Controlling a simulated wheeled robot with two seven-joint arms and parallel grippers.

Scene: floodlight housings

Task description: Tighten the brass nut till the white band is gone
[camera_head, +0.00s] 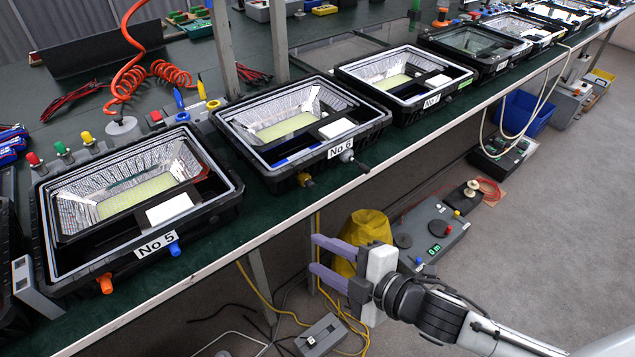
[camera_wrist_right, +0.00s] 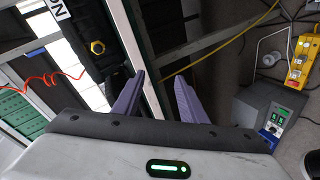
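The brass nut (camera_head: 306,180) sits on the front wall of the black housing No 6 (camera_head: 262,172), left of its label. No white band can be made out at this size. My right gripper (camera_head: 318,256) is open and empty, below and in front of the bench edge, apart from the nut. Its two purple fingers (camera_wrist_right: 160,78) are spread in the right wrist view, with the nut to their left. My left gripper is not in view.
Housing No 5 (camera_head: 50,268), with orange and blue fittings, stands left on the green bench, and housing No 7 (camera_head: 400,118) right. A black fitting (camera_head: 347,156) is right of the No 6 label. A yellow bag (camera_head: 364,228) and grey control box (camera_head: 440,232) lie beyond my gripper.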

